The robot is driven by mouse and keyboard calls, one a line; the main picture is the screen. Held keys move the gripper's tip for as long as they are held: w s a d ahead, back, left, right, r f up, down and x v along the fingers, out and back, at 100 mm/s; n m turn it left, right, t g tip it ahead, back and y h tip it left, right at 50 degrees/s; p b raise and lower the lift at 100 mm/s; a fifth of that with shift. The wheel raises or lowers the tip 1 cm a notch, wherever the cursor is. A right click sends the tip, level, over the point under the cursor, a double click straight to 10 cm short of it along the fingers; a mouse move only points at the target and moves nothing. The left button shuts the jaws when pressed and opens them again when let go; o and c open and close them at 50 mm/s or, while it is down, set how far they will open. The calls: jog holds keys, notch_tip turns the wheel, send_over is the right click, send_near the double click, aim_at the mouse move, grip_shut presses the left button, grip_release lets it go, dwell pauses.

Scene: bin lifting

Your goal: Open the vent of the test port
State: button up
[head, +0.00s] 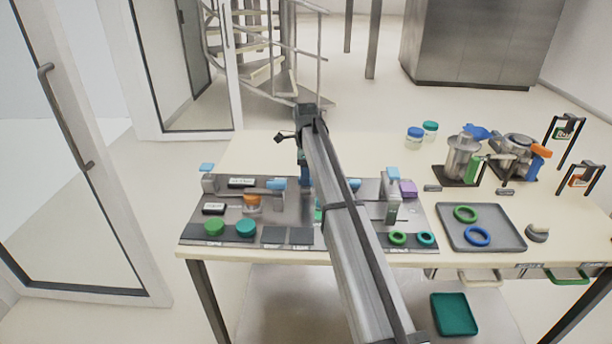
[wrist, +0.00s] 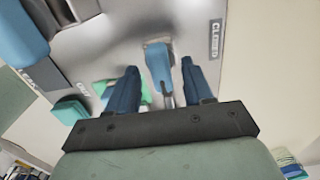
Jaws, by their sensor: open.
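In the wrist view a light blue lever (wrist: 158,62) on a grey panel lies between the two dark blue fingers of my gripper (wrist: 160,67). The fingers are open, one on each side, with a visible gap to the lever. A "CLOSED" label (wrist: 215,38) is beside it on the right. A teal-green part (wrist: 108,92) is partly behind the left finger. In the head view my gripper (head: 305,177) is over the middle of the grey panel (head: 250,218), and my arm hides much of the panel there. I cannot tell which fitting is the vent.
Blue-handled fittings stand at the panel's left (head: 207,178) and right (head: 392,185). A grey tray (head: 482,240) with green and blue rings is at right, with metal vessels (head: 465,158) behind. The table's back left is clear.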

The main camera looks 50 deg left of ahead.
notch_tip(320, 180, up, 13)
dwell(0.4)
jog(key=shift+f, duration=0.1)
dwell(0.4)
